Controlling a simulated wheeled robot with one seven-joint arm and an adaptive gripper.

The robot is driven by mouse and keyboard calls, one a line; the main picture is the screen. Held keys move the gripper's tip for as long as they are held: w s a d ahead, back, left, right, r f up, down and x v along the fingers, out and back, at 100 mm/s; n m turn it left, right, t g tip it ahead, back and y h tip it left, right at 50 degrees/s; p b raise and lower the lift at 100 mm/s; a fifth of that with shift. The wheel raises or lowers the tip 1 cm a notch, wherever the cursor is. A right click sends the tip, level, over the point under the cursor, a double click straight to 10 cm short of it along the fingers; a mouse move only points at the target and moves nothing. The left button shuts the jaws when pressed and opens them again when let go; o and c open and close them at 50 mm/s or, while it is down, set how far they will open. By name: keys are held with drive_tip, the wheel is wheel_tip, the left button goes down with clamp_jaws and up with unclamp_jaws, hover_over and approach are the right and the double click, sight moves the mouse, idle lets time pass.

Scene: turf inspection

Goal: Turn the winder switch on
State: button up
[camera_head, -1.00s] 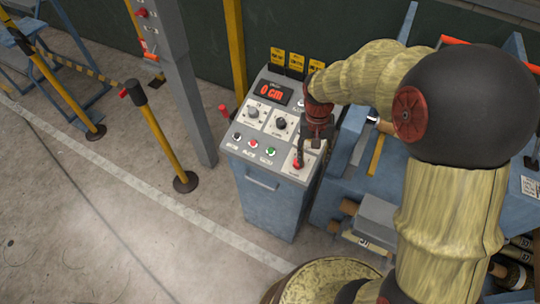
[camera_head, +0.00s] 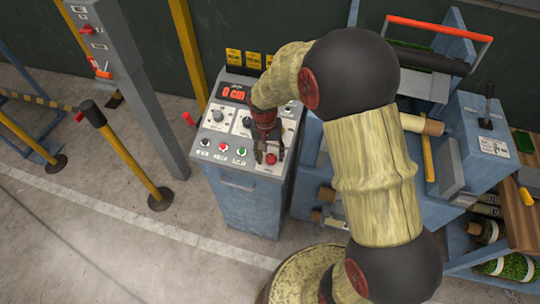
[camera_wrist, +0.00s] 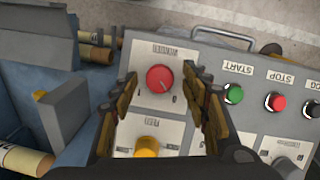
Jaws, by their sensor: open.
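The control box (camera_head: 250,192) has a sloped panel with a red display reading "0 cm". A round red knob (camera_head: 271,158) sits at the panel's front right corner. In the wrist view, the red knob (camera_wrist: 160,78) is on a white plate with an upside-down label too blurred to read. Its small mark points toward the lower right, near a "0". My gripper (camera_head: 268,156) is open and points down over this knob. In the wrist view, the fingers of my gripper (camera_wrist: 160,84) stand on either side of the knob, apparently not touching it.
Green START (camera_wrist: 233,93) and red STOP (camera_wrist: 275,101) buttons are beside the knob. A yellow knob (camera_wrist: 148,146) is close by. A grey column (camera_head: 130,90) and a yellow post (camera_head: 130,160) stand left. A blue machine (camera_head: 480,140) is on the right.

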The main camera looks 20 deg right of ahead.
drive_tip(key=shift+f, duration=0.1)
drive_tip(key=shift+c, duration=1.1)
drive_tip(key=c, duration=0.9)
drive_tip(key=shift+c, duration=0.2)
